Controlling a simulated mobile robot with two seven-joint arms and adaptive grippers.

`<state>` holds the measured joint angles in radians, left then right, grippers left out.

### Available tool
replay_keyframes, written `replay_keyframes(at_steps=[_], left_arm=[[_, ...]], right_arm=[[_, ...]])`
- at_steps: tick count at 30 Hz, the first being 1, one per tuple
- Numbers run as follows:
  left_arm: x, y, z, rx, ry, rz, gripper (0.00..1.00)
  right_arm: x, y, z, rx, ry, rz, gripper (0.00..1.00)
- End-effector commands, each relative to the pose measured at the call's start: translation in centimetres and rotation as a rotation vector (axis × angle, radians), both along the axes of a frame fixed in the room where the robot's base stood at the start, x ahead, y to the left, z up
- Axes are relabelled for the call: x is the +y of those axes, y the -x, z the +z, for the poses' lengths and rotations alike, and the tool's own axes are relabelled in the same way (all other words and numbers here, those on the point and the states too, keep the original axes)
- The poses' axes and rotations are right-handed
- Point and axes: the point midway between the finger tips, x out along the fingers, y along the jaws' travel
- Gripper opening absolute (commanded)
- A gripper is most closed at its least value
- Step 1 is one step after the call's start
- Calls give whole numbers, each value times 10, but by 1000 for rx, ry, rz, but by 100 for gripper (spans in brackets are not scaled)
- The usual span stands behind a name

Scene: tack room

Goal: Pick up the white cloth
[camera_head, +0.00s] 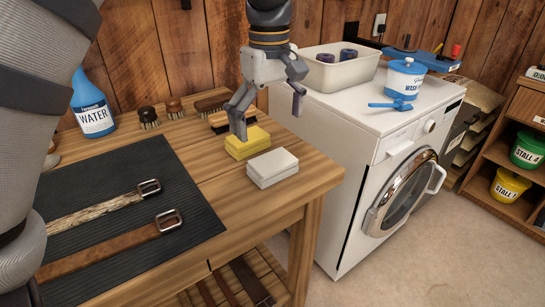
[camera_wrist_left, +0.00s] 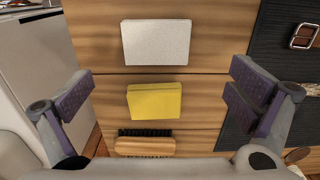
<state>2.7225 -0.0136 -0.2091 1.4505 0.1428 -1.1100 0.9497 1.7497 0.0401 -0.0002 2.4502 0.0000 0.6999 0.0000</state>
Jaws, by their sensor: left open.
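The white cloth (camera_head: 272,168) is a small folded block near the right front corner of the wooden bench. It lies flat beside a yellow folded block (camera_head: 247,143). My left gripper (camera_head: 268,116) is open and empty above the bench, over the yellow block and the brush behind it. In the left wrist view the white cloth (camera_wrist_left: 155,42) lies beyond the fingertips, farther up the picture. There the yellow block (camera_wrist_left: 154,101) sits between the open fingers (camera_wrist_left: 163,92). My right gripper does not show.
A wooden-backed brush (camera_head: 222,121) sits behind the yellow block. A dark mat (camera_head: 90,192) with two buckled straps covers the bench's left. A water bottle (camera_head: 91,103) stands at the back. A white washing machine (camera_head: 365,125) adjoins on the right, bearing a bin (camera_head: 336,72) and blue-lidded tub (camera_head: 403,78).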

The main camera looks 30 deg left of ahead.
Motion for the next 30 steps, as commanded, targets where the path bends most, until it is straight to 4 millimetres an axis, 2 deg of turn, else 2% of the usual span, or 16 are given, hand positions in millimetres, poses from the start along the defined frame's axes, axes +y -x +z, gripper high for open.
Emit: replay_keyframes(at_steps=[3,8,15,23,28,29,30], left_arm=[[0,0,-27,5,1,0,100],[-1,-1,-48,4,2,-1,100],[-4,-4,-90,3,1,-1,100],[-4,-4,-95,-1,0,-2,100],[-4,-4,-95,-1,0,-2,64],[-4,-4,-95,-1,0,-2,60],[-4,-4,-95,-1,0,-2,60]], right_arm=[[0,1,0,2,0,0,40],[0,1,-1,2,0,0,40],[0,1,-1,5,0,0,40],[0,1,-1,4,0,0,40],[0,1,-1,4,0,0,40],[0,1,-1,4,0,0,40],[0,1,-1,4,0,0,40]])
